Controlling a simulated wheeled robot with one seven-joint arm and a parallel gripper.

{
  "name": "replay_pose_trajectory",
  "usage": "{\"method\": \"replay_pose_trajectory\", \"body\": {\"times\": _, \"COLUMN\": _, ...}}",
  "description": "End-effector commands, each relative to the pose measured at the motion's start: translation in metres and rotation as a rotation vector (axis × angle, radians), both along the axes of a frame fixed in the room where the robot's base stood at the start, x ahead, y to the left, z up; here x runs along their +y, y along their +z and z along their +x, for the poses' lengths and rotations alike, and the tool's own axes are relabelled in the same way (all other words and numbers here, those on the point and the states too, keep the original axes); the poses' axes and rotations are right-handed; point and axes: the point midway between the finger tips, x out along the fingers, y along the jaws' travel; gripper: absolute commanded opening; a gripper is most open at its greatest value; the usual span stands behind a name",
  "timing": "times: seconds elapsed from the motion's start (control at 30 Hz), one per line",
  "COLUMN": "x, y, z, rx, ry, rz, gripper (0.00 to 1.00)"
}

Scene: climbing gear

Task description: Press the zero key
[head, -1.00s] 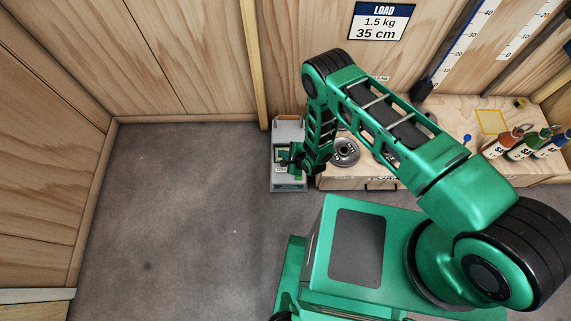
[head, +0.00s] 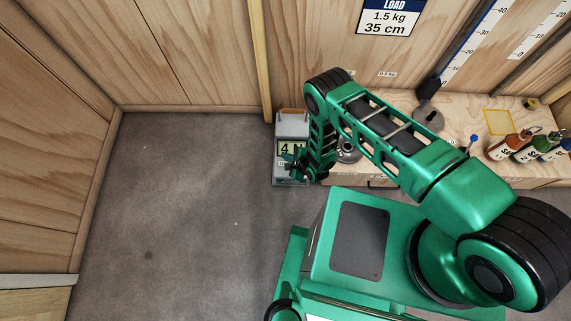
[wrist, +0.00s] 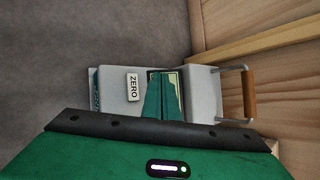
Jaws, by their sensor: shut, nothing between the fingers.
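A grey box-shaped device (head: 291,131) stands on the floor against the wooden wall. Its display reads "4 N" in the head view, partly covered by my gripper. In the wrist view the device (wrist: 206,92) shows a white piece marked ZERO (wrist: 133,87) on its top face, left of the display (wrist: 152,75). My gripper (head: 297,170) is at the near part of the device in the head view. In the wrist view its shut, empty green fingers (wrist: 160,84) cover much of the display and lie right of the ZERO piece. Contact with the device cannot be told.
The device has a handle with an orange-brown grip (wrist: 249,92) by the wall. A wooden bench (head: 465,127) with a round weight (head: 348,150) and several bottles (head: 505,147) stands to its right. The grey floor (head: 180,200) to the left is clear.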

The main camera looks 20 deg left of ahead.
Motion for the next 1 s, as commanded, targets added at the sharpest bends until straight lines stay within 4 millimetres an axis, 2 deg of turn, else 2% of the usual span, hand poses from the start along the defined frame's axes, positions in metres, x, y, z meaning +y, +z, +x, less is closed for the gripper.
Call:
{"method": "replay_pose_trajectory", "body": {"times": 0.2, "x": 0.0, "y": -0.029, "z": -0.001, "rx": 0.0, "ry": 0.002, "rz": 0.0, "gripper": 0.0}}
{"method": "replay_pose_trajectory", "body": {"times": 0.5, "x": 0.0, "y": -0.059, "z": 0.0, "rx": 0.001, "ry": -0.001, "rz": 0.0, "gripper": 0.0}}
{"method": "replay_pose_trajectory", "body": {"times": 1.0, "x": 0.0, "y": -0.066, "z": 0.0, "rx": 0.0, "ry": 0.0, "rz": 0.0, "gripper": 0.0}}
